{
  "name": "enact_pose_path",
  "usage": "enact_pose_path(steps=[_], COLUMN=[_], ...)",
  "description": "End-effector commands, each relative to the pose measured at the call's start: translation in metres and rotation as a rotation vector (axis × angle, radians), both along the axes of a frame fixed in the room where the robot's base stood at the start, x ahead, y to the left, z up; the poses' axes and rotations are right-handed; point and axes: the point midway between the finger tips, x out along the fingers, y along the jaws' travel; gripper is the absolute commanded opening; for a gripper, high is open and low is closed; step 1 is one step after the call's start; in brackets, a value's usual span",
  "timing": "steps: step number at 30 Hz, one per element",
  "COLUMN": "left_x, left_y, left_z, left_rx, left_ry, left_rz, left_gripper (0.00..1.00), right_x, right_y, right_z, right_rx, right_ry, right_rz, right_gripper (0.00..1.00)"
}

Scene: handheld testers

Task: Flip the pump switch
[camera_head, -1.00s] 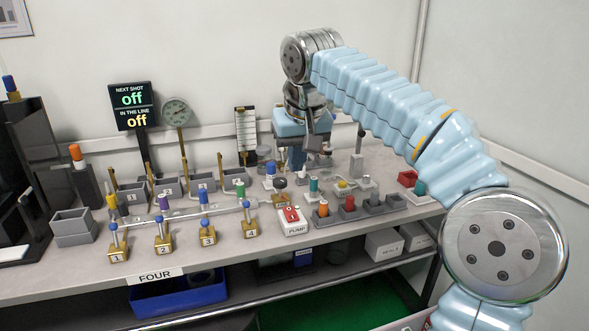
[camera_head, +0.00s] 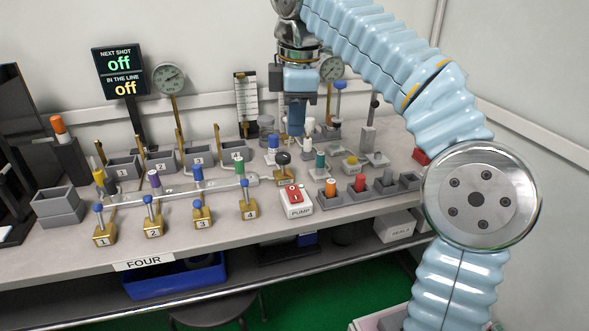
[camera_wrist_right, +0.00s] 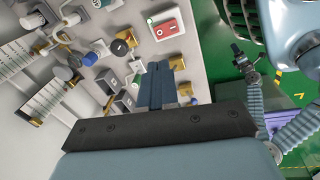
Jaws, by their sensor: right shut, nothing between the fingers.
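The pump switch is a red rocker (camera_head: 292,193) on a white box labelled PUMP (camera_head: 299,211), near the table's front edge. The rocker also shows at the top of the right wrist view (camera_wrist_right: 167,29). My right gripper (camera_head: 296,132) hangs fingers down, behind and above the pump box, apart from it. Its blue fingers are shut and empty, and they also show in the wrist view (camera_wrist_right: 157,72). The dark end of a blue ribbed arm, probably my left gripper (camera_wrist_right: 240,58), shows small in the wrist view; its jaws are unclear.
Numbered brass valves with blue knobs (camera_head: 202,215) stand left of the pump box. A round black knob (camera_head: 283,158) stands just behind it. Grey holders with coloured plugs (camera_head: 360,184) are to its right. The display (camera_head: 121,72) reads off twice.

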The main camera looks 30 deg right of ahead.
Motion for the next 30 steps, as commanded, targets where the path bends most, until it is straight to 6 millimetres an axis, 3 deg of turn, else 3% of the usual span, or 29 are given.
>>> enact_pose_path(steps=[6, 18, 23, 30], left_x=[0.0, 0.0, 0.0, 0.0], left_y=[0.0, 0.0, 0.001, 0.001], left_z=[-0.002, -0.004, -0.015, -0.034], left_rx=[0.001, 0.001, 0.001, 0.003], left_ry=[0.001, 0.001, 0.0, -0.001], left_rz=[0.001, 0.001, 0.002, 0.006], left_gripper=[0.45, 0.45, 0.45, 0.45], right_x=[-0.004, -0.004, -0.002, 0.005], right_y=[0.004, 0.004, 0.003, 0.001], right_z=[0.001, -0.003, -0.025, -0.075], right_rx=[-0.022, -0.024, -0.024, -0.025], right_ry=[0.031, 0.033, 0.034, 0.035], right_rz=[0.187, 0.195, 0.193, 0.192], right_gripper=[0.0, 0.0, 0.0, 0.0])
